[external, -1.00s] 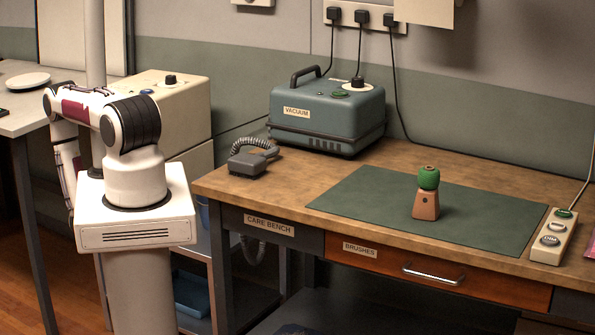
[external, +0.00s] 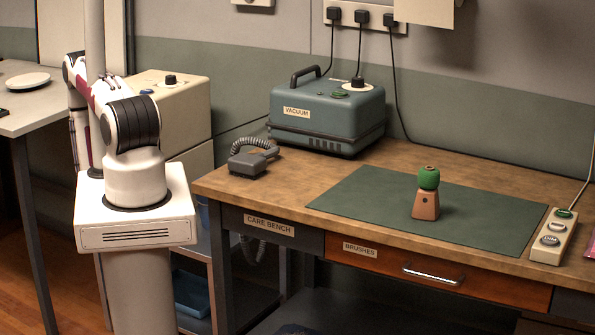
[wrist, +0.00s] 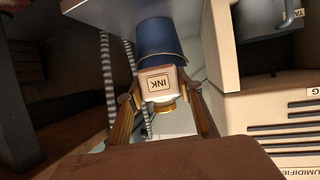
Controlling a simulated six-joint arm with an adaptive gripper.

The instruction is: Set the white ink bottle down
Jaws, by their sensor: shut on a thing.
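The white ink bottle (wrist: 154,88) shows in the wrist view. It has an "INK" label that reads upside down in the picture, and a gold-coloured cap (wrist: 165,108) on the side towards my palm. My gripper (wrist: 160,82) is shut on it, with one finger on each side. A dark blue bucket-like container (wrist: 157,42) appears just beyond the bottle; whether the bottle touches it I cannot tell. In the external view my arm reaches back at the left, and the gripper and bottle are hidden.
In the wrist view, a cream humidifier (wrist: 270,110) with vents stands right and a ribbed hose (wrist: 107,80) hangs left. In the external view, the wooden bench (external: 300,185) bears a vacuum unit (external: 325,115) and a green-topped wooden object (external: 427,195). A table (external: 40,105) stands far left.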

